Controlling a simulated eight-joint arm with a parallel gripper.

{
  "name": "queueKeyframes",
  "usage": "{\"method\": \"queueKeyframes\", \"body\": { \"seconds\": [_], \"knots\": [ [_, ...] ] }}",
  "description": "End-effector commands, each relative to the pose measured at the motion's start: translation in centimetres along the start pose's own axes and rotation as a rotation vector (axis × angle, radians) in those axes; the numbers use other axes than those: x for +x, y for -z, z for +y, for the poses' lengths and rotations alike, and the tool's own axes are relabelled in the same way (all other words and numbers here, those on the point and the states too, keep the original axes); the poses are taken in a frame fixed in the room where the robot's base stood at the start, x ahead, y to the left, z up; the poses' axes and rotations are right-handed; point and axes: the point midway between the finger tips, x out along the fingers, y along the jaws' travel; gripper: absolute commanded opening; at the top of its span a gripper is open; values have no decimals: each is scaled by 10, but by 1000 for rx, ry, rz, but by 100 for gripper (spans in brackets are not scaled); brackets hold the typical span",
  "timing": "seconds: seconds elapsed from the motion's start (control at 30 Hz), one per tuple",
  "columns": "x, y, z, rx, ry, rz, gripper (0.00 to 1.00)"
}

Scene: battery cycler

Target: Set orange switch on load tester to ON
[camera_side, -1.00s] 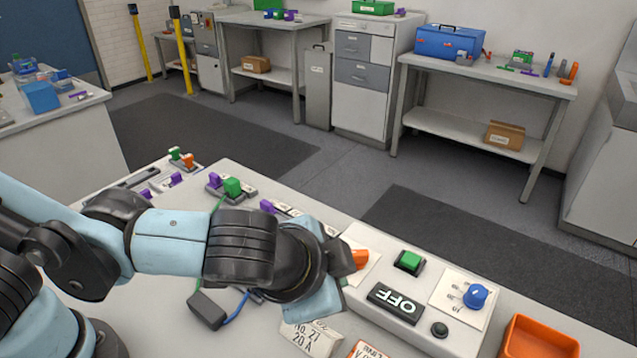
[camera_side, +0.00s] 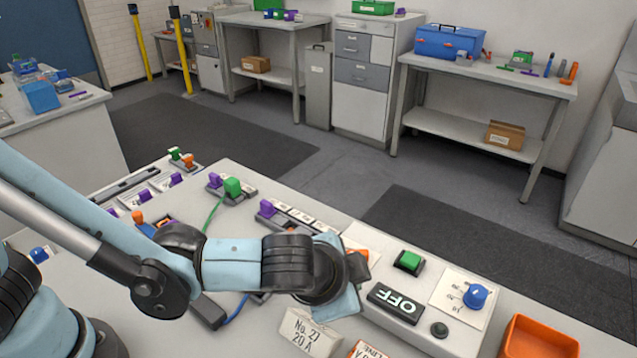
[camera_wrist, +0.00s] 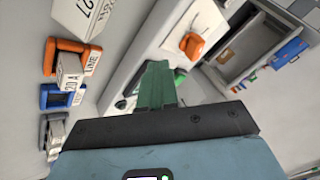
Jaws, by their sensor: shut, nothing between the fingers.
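The load tester (camera_side: 345,232) is a pale box along the bench edge, with a dark display (camera_side: 397,303) reading OFF. Its orange switch (camera_side: 362,252) sits on a white plate, partly hidden behind my gripper (camera_side: 356,266) in the side view. In the wrist view the orange switch (camera_wrist: 191,45) is clear, up and right of my fingertips. My gripper (camera_wrist: 157,68) shows there as shut green fingers with nothing between them. The fingers appear apart from the switch, over the tester; their exact height is unclear.
A green button (camera_side: 409,261), a blue knob (camera_side: 475,296) and a small black button (camera_side: 439,329) are on the tester. An orange bin (camera_side: 538,350) stands to the right. A "No. 27 20 A" label block (camera_side: 308,328) lies in front. Cables and connectors lie left.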

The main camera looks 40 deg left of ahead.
Motion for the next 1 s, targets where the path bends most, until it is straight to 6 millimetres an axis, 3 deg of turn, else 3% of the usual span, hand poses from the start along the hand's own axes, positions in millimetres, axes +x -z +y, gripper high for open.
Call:
{"method": "queueKeyframes", "body": {
  "seconds": [0.2,0.4,0.6,1.0],
  "knots": [
    [29,0,0,-1,1,-1,0],
    [41,-1,-26,-3,1,-2,0],
    [46,0,-35,0,0,0,0],
    [46,0,-36,2,-2,2,0]
  ]
}}
